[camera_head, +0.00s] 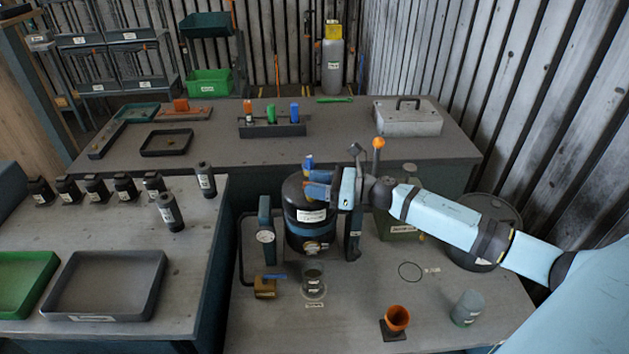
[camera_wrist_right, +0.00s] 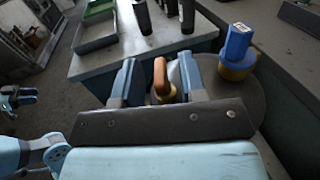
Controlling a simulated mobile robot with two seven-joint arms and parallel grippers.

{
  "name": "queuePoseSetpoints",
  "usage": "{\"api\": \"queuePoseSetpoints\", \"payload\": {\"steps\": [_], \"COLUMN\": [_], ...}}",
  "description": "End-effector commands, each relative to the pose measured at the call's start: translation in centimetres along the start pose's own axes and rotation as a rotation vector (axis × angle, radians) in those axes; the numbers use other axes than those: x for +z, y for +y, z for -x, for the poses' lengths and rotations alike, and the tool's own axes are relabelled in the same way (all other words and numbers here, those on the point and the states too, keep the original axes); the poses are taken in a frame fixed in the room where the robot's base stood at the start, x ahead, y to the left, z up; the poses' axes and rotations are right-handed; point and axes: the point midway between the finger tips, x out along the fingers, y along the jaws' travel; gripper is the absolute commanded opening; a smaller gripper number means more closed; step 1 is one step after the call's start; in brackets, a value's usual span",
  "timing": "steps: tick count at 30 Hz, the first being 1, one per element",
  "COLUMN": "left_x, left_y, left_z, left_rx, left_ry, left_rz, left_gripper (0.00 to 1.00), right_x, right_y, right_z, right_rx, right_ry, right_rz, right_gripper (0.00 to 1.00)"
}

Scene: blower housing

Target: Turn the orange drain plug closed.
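In the right wrist view an orange, copper-toned knob (camera_wrist_right: 160,76) on a brass-coloured base stands between the fingers of my right gripper (camera_wrist_right: 157,82). Gaps show beside the knob, so the gripper looks open around it. I cannot tell whether this knob is the drain plug. A dark and blue piece at the left edge may be my left gripper (camera_wrist_right: 17,98); its fingers are unclear.
A blue-topped yellow fitting (camera_wrist_right: 237,50) stands right of the fingers. A gauge post (camera_head: 265,232) and a dark post (camera_head: 354,225) flank the housing. A glass jar (camera_head: 313,282), brass block (camera_head: 265,290) and orange cup (camera_head: 397,318) stand in front. The table's front middle is fairly clear.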

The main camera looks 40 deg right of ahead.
Motion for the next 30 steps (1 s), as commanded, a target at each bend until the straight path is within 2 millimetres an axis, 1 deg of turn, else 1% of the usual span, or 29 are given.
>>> {"api": "queuePoseSetpoints", "payload": {"steps": [3,10,15,23,30], "left_x": [-0.25,-0.30,-0.27,-0.15,-0.56], "left_y": [0.01,0.04,0.06,0.08,0.10], "left_z": [0.11,0.14,0.14,0.16,0.48], "left_rx": [0.000,0.001,0.001,0.002,0.002], "left_ry": [0.003,0.005,0.004,0.000,-0.002], "left_rz": [0.000,0.000,0.000,0.000,0.000], "left_gripper": [0.43,0.43,0.43,0.43,0.43], "right_x": [0.02,-0.03,-0.02,0.01,0.17], "right_y": [0.02,0.04,0.04,0.08,0.23], "right_z": [-0.40,-0.42,-0.40,-0.40,-0.41], "right_rx": [0.001,0.001,0.001,-0.010,-0.099], "right_ry": [0.000,0.000,0.000,0.000,-0.002], "right_rz": [0.000,0.000,0.000,-0.001,-0.002], "right_gripper": [0.38,0.38,0.00,0.00,0.00]}}
